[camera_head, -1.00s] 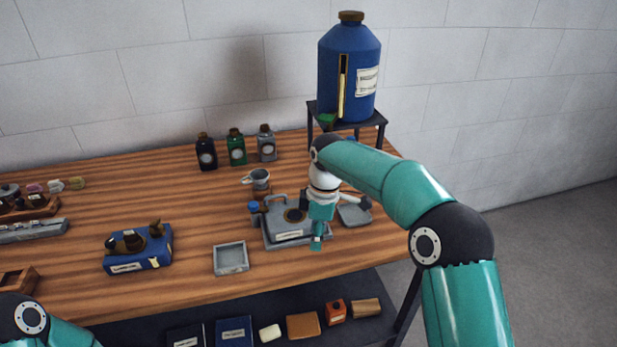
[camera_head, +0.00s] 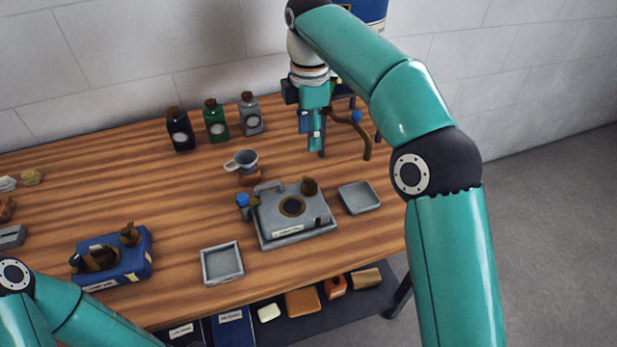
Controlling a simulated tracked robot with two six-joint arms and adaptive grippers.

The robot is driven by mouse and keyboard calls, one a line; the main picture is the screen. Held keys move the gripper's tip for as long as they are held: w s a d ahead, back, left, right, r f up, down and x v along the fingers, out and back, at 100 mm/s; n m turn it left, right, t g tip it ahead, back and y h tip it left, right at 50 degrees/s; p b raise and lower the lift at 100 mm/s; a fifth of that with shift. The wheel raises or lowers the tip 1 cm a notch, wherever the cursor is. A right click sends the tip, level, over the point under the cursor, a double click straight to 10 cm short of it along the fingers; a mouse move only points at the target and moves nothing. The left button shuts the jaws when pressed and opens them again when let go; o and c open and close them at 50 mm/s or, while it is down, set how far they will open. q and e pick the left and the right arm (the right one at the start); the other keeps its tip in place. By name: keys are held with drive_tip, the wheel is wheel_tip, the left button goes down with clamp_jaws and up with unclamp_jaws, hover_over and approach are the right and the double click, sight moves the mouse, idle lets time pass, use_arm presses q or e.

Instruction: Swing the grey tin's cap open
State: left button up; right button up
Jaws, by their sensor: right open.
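The grey tin (camera_head: 273,222) sits on a grey tray (camera_head: 325,229) near the table's right end. It has a handle on its left and a dark round ring (camera_head: 292,207) on top. A brown cap (camera_head: 310,186) stands at the back right of its top, beside the ring; I cannot tell how far it is swung. My right gripper (camera_head: 312,138) is open and empty, pointing down above the table behind the tin and apart from it. My left arm shows at the lower left; its gripper is out of view.
A blue drum (camera_head: 366,10) with a brown tap (camera_head: 360,135) stands behind my right arm. Small bottles (camera_head: 217,120), a grey cup (camera_head: 243,160), a blue tin (camera_head: 120,262) and square grey dishes (camera_head: 222,264) are around. Bare wood lies left of the cup.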

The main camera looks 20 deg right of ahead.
sight(309, 180)
wheel_tip(309, 180, down, 12)
drive_tip(key=shift+r+b, duration=0.1)
drive_tip(key=shift+b, duration=0.95)
drive_tip(key=shift+f, duration=0.7)
drive_tip(key=shift+c, duration=0.2)
clamp_jaws()
